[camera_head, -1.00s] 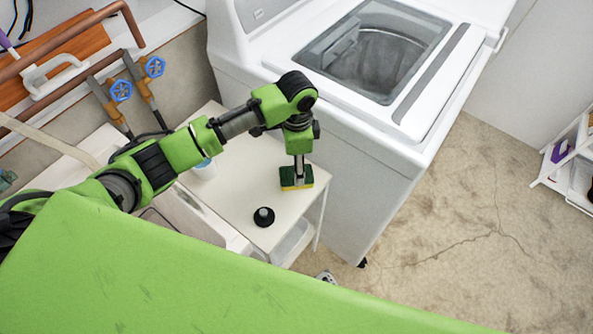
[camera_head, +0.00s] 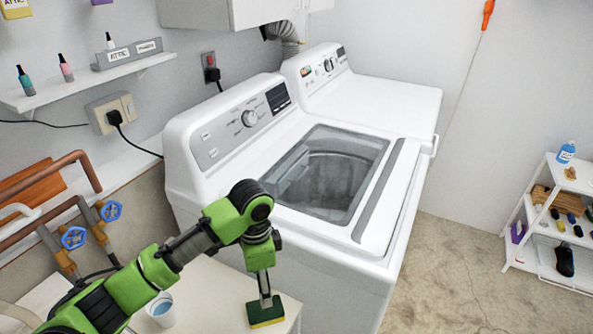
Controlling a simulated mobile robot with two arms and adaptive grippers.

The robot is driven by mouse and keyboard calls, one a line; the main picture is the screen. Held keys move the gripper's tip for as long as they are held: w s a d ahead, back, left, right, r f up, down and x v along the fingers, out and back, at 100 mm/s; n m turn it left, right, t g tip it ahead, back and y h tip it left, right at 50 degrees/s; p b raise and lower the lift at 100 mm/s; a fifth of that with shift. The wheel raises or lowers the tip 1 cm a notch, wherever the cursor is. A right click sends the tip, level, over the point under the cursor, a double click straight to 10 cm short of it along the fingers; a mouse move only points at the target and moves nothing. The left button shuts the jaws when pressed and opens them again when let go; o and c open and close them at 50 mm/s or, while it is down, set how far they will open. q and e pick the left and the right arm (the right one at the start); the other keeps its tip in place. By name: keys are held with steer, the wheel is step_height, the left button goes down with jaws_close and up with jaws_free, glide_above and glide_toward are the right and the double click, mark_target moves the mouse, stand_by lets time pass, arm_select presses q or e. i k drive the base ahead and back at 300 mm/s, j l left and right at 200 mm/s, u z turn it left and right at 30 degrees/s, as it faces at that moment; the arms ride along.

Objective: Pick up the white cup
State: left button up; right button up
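A white cup (camera_head: 161,310) with a bluish inside stands on the small white table at the lower left, partly beside my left forearm. My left gripper (camera_head: 265,298) points down to the right of the cup, apart from it. Its tips meet the top of a green and yellow sponge (camera_head: 266,315) near the table's right side. I see the fingers from the side, so I cannot tell whether they grip the sponge. My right gripper is not in view.
The table (camera_head: 215,290) adjoins a white washing machine (camera_head: 345,250) with a see-through lid. Pipes with blue valves (camera_head: 73,238) are at the left. A white shelf rack (camera_head: 535,215) stands at the right. The floor (camera_head: 450,270) between is clear.

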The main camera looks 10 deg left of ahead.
mark_target(162, 309)
steer(key=k+l, duration=0.2)
steer(key=k, duration=0.3)
steer(key=k+l, duration=0.2)
steer(key=k, duration=0.25)
